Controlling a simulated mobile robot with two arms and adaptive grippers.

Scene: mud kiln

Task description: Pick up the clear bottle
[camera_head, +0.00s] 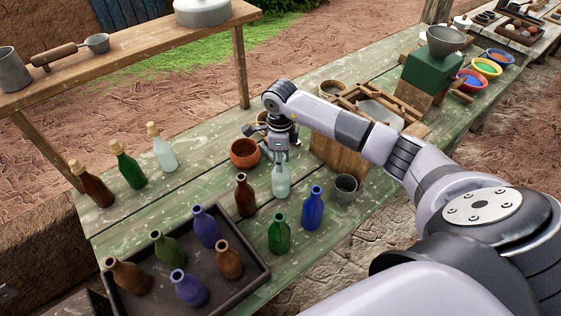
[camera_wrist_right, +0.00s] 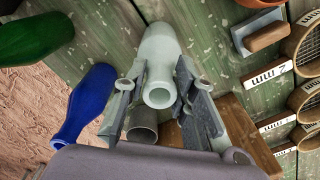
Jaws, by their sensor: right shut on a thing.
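The clear bottle (camera_head: 281,182) is upright at the middle of the green table (camera_head: 215,205). My right gripper (camera_head: 280,157) comes down over it from above and is shut on its neck. In the right wrist view the clear bottle (camera_wrist_right: 160,50) has its open mouth toward the camera, between the two fingers of my right gripper (camera_wrist_right: 160,92). I cannot tell whether its base touches the table. A second clear bottle (camera_head: 163,153), corked, stands at the back left. My left gripper is not in view.
Close by stand a brown bottle (camera_head: 245,195), a green bottle (camera_head: 279,234), a blue bottle (camera_head: 312,209), a grey cup (camera_head: 345,187) and an orange bowl (camera_head: 244,153). A dark tray (camera_head: 258,276) holds several bottles at the front left. A wooden shelf (camera_head: 130,43) is behind.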

